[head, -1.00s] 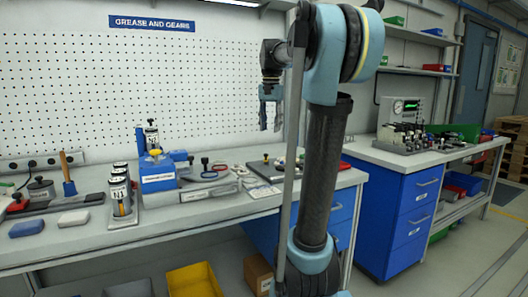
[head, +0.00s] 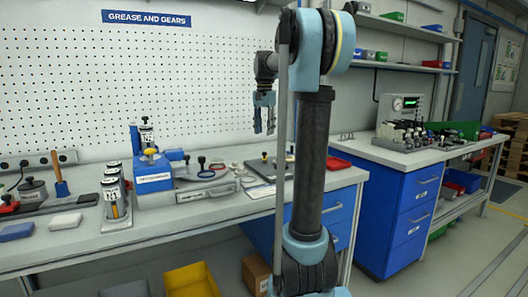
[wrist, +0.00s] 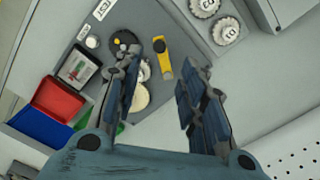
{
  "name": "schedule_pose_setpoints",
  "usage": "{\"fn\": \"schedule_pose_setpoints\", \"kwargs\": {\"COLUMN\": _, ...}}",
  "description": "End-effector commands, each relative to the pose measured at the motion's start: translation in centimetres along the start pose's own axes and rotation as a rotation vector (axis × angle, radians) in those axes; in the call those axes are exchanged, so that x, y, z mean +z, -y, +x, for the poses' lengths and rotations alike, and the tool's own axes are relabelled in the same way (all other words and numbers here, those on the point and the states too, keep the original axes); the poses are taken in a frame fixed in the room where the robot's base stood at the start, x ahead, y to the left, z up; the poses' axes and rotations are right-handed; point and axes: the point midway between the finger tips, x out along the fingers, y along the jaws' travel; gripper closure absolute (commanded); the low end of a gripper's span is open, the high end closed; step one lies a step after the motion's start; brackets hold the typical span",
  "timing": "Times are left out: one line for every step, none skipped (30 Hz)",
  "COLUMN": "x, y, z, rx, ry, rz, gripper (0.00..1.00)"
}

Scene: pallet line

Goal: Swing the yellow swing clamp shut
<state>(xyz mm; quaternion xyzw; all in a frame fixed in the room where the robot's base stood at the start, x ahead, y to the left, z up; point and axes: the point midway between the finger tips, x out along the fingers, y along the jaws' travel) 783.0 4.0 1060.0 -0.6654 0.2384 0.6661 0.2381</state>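The yellow swing clamp (wrist: 164,70) shows in the wrist view as a short yellow bar with a black end. It lies on a grey surface beside a dark round part (wrist: 122,40) and pale discs (wrist: 139,97). My gripper (wrist: 159,64) is open and empty, its two fingers on either side of the clamp in the picture; I see no contact. In the head view my gripper (head: 264,131) hangs fingers-down above the workbench (head: 185,226). A small yellow spot shows on a plate below it there, too small to identify.
A red bin (wrist: 60,98) and a blue bin (wrist: 36,130) are left in the wrist view. Toothed discs (wrist: 228,29) lie at the top. In the head view a blue box (head: 153,172) and a grease canister (head: 115,197) stand left on the bench.

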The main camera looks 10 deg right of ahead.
Motion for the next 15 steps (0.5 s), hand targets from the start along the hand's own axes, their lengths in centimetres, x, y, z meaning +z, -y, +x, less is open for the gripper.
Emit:
{"fn": "schedule_pose_setpoints", "kwargs": {"x": 0.0, "y": 0.0, "z": 0.9, "rx": 0.000, "ry": 0.000, "rz": 0.000, "gripper": 0.62}}
{"fn": "schedule_pose_setpoints", "kwargs": {"x": 0.0, "y": 0.0, "z": 1.5, "rx": 0.000, "ry": 0.000, "rz": 0.000, "gripper": 0.62}}
{"fn": "schedule_pose_setpoints", "kwargs": {"x": 0.0, "y": 0.0, "z": 2.2, "rx": 0.000, "ry": 0.000, "rz": 0.000, "gripper": 0.62}}
{"fn": "schedule_pose_setpoints", "kwargs": {"x": 0.0, "y": 0.0, "z": 2.7, "rx": 0.000, "ry": 0.000, "rz": 0.000, "gripper": 0.62}}
{"fn": "schedule_pose_setpoints", "kwargs": {"x": 0.0, "y": 0.0, "z": 3.2, "rx": 0.000, "ry": 0.000, "rz": 0.000, "gripper": 0.62}}
{"fn": "schedule_pose_setpoints", "kwargs": {"x": 0.0, "y": 0.0, "z": 3.9, "rx": 0.000, "ry": 0.000, "rz": 0.000, "gripper": 0.62}}
{"fn": "schedule_pose_setpoints", "kwargs": {"x": 0.0, "y": 0.0, "z": 4.4, "rx": 0.000, "ry": 0.000, "rz": 0.000, "gripper": 0.62}}
{"fn": "schedule_pose_setpoints", "kwargs": {"x": -0.1, "y": 0.0, "z": 5.0, "rx": 0.000, "ry": 0.000, "rz": 0.000, "gripper": 0.62}}
{"fn": "schedule_pose_setpoints", "kwargs": {"x": -0.1, "y": 0.0, "z": 5.6, "rx": 0.000, "ry": 0.000, "rz": 0.000, "gripper": 0.62}}
{"fn": "schedule_pose_setpoints", "kwargs": {"x": -0.1, "y": 0.0, "z": 6.1, "rx": 0.000, "ry": 0.000, "rz": 0.001, "gripper": 0.62}}
{"fn": "schedule_pose_setpoints", "kwargs": {"x": 0.0, "y": -0.1, "z": 6.5, "rx": 0.000, "ry": 0.000, "rz": 0.001, "gripper": 0.62}}
{"fn": "schedule_pose_setpoints", "kwargs": {"x": -0.1, "y": -0.1, "z": 7.0, "rx": 0.000, "ry": 0.000, "rz": 0.001, "gripper": 0.62}}
{"fn": "schedule_pose_setpoints", "kwargs": {"x": -0.1, "y": -0.1, "z": 7.4, "rx": 0.000, "ry": 0.000, "rz": 0.001, "gripper": 0.62}}
{"fn": "schedule_pose_setpoints", "kwargs": {"x": -0.1, "y": -0.1, "z": 7.7, "rx": 0.000, "ry": 0.000, "rz": 0.001, "gripper": 0.62}}
{"fn": "schedule_pose_setpoints", "kwargs": {"x": -0.1, "y": -0.1, "z": 8.1, "rx": 0.000, "ry": 0.000, "rz": 0.001, "gripper": 0.62}}
